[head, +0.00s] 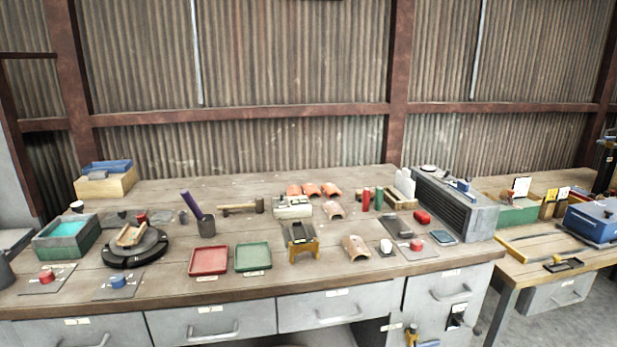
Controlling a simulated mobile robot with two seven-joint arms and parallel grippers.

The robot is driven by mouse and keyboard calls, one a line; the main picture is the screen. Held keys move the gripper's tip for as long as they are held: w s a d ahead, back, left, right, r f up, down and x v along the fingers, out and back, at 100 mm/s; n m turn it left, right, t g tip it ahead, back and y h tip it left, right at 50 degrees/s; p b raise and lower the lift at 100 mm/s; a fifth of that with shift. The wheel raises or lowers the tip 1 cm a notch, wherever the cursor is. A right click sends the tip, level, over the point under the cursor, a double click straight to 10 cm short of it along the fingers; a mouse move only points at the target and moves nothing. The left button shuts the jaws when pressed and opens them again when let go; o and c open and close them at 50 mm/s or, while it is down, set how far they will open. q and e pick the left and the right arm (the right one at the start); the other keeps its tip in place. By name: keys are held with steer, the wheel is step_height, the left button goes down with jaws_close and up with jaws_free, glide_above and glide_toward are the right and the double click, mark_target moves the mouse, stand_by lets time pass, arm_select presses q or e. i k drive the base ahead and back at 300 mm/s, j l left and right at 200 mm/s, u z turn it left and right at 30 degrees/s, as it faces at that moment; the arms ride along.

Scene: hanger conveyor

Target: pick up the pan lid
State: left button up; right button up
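I cannot make out a pan lid for certain on the long wooden workbench (330,280). A small pale grey round thing (428,168) lies on top of the grey ribbed box (455,200) at the right back; it is too small to tell whether it is a lid. A black round turntable (120,262) with a wooden piece (130,235) on it stands at the left. Neither of my grippers is in view.
A red tray (209,261) and a green tray (253,257) lie at the front middle. A teal-lined box (66,240) stands at the left, a dark cup (207,226) behind the trays. A second table (545,245) adjoins at right. The back left-middle of the bench is fairly clear.

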mark_target(118, 219)
steer(key=u, duration=1.35)
steer(key=i+j, duration=0.1)
steer(key=j, duration=0.35)
steer(key=i+j, duration=0.15)
steer(key=j, duration=0.3)
steer(key=i+j, duration=0.1)
steer(key=j, duration=0.3)
steer(key=i+j+z, duration=0.1)
steer(key=j+z, duration=0.6)
